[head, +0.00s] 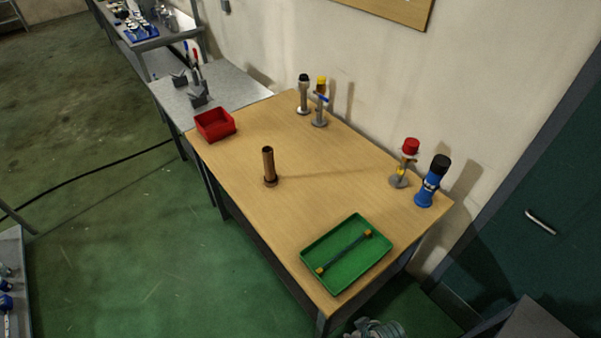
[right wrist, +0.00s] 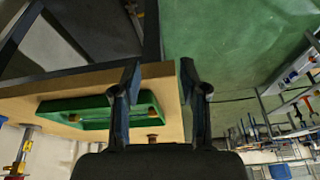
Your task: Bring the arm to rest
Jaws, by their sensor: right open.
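My right gripper (right wrist: 160,80) shows in the right wrist view, with two dark fingers spread apart and nothing between them. The wooden table's edge lies behind the fingers in that view. My left gripper is in neither view.
The wooden table (head: 245,213) carries a copper tube (head: 268,165) standing upright, a red bin (head: 215,124), and the green tray (head: 334,285) with a dark rod (head: 345,252) in it. Several valve-like fittings stand along the wall, beside a blue, black-topped device (head: 431,183). Green floor is open at left.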

